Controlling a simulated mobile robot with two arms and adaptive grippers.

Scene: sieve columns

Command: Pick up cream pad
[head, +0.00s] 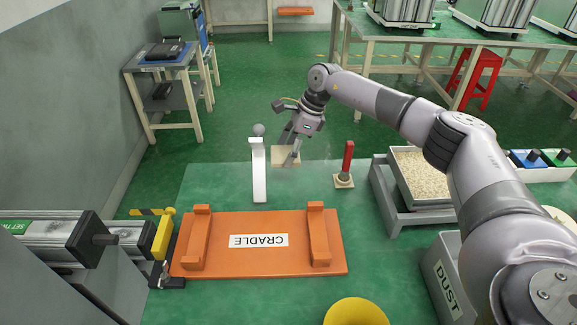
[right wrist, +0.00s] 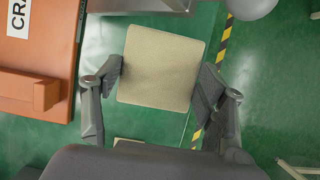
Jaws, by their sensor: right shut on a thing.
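The cream pad (head: 279,154) is a flat square. In the head view it shows at the far edge of the green table, just right of a white post. In the right wrist view the pad (right wrist: 162,68) lies between the two fingers, one at each side edge. My right gripper (head: 291,153) is shut on it; in the wrist view the gripper (right wrist: 160,85) spans its width. The pad appears held up, with green surface and striped floor tape seen beyond it. My left gripper is not in view.
A white post (head: 259,180) and a red-handled tool (head: 348,160) on a cream base flank the pad. The orange cradle (head: 210,255) is nearer. A tray of grains (head: 420,172) and a grey dust bin (head: 447,275) stand right. A yellow round thing (head: 356,312) is at the front.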

